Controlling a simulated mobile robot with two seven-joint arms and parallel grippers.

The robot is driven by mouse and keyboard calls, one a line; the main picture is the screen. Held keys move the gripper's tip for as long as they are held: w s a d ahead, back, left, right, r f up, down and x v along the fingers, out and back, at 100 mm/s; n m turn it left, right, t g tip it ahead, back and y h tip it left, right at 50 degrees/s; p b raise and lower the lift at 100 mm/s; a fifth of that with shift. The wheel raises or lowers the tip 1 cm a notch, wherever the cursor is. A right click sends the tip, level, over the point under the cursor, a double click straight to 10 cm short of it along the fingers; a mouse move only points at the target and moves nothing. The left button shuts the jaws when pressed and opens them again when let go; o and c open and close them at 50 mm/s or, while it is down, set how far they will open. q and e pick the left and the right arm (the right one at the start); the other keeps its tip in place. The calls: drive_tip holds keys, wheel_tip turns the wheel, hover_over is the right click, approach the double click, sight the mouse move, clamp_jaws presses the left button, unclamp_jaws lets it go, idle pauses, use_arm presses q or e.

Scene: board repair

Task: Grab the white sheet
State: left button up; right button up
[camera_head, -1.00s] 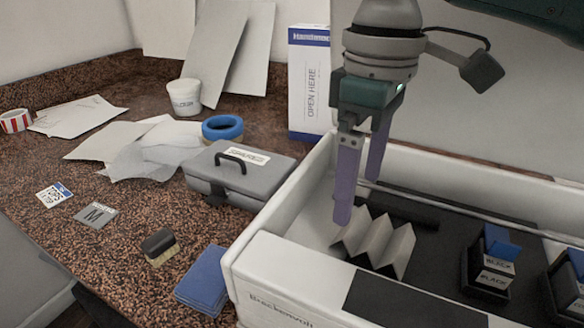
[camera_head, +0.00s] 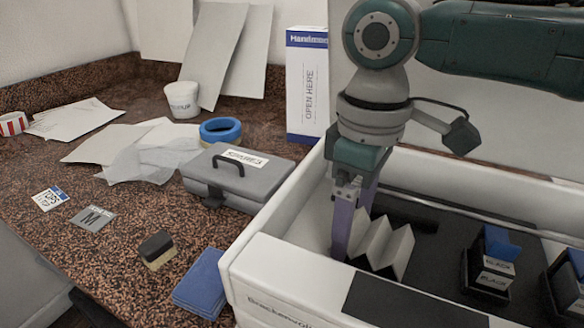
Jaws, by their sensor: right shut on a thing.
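A white sheet (camera_head: 392,252), folded in a zigzag, stands in the white box at its front left, on the dark floor of the box. My right gripper (camera_head: 346,240) points down into the box. Its purple fingers are shut on the left end of the folded sheet and hide part of it. My left gripper is not in view.
The white box (camera_head: 262,270) has raised walls around the gripper. It also holds black containers (camera_head: 490,268) with blue tops at the right. A grey case (camera_head: 238,178), a blue tape roll (camera_head: 220,130) and loose papers (camera_head: 140,155) lie left of the box.

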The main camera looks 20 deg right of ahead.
drive_tip(key=c, duration=0.5)
